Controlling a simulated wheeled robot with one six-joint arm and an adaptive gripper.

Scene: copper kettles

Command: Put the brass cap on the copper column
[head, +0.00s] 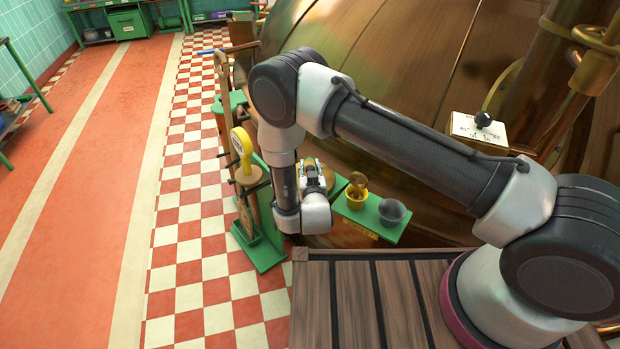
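My gripper (313,172) is at the end of my bent arm, over the left part of a green shelf (362,229) beside the big copper kettle. It is small and partly hidden by my wrist, and I cannot tell whether its fingers are open or shut or hold anything. A round brass-coloured piece (357,181) shows at a yellow cup on the shelf, right of my gripper; I cannot tell whether it is the brass cap. Another brassy surface shows just behind my gripper. I cannot pick out the copper column for certain.
A yellow cup (356,201) and a grey bowl (393,212) stand on the shelf. A green stand with a yellow round-headed object (242,146) is to the left. The copper kettle (400,60) fills the back. The checkered floor at left is open.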

